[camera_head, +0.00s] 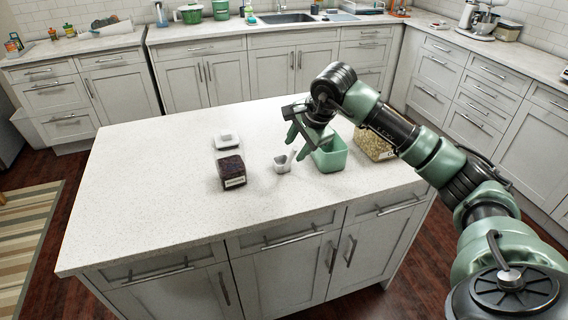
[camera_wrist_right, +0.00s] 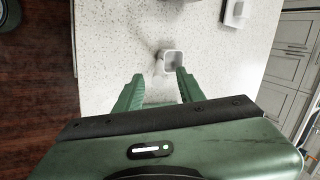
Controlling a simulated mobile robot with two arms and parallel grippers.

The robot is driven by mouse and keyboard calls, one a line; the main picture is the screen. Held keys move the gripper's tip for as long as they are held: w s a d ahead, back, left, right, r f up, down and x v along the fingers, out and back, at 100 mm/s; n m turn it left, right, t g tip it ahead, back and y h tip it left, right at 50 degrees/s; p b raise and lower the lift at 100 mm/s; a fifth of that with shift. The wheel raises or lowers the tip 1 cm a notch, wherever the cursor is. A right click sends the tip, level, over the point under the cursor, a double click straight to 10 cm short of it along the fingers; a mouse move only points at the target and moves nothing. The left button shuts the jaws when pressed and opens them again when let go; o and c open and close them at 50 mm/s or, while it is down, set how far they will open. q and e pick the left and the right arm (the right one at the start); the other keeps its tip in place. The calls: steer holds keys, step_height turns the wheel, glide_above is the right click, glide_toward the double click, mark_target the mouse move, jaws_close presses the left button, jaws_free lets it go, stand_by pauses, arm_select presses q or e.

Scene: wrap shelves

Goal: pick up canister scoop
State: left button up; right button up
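The canister scoop (camera_head: 283,164) is a small pale grey cup standing on the white island countertop (camera_head: 140,190). In the wrist view the scoop (camera_wrist_right: 170,65) shows just beyond the fingertips, slightly right of the middle between them. My right gripper (camera_head: 297,146) is above and just behind the scoop in the head view, fingers pointing down. In the wrist view my right gripper (camera_wrist_right: 160,76) has its two green fingers spread apart with nothing held between them. Whether a finger touches the scoop I cannot tell. My left gripper is not in view.
A green open container (camera_head: 331,158) stands close right of the scoop. A clear container of pale grains (camera_head: 375,146) is beside it, partly behind my arm. A dark-filled labelled canister (camera_head: 232,173) stands left, with a white lid (camera_head: 227,140) behind. The island's left side is clear.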

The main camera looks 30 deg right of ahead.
steer(key=p, duration=0.2)
glide_above(285, 166)
steer(key=s, duration=0.3)
step_height(285, 166, down, 5)
steer(key=shift+w+f, duration=0.35)
steer(key=shift+f, duration=0.2)
jaws_close()
stand_by(0.5)
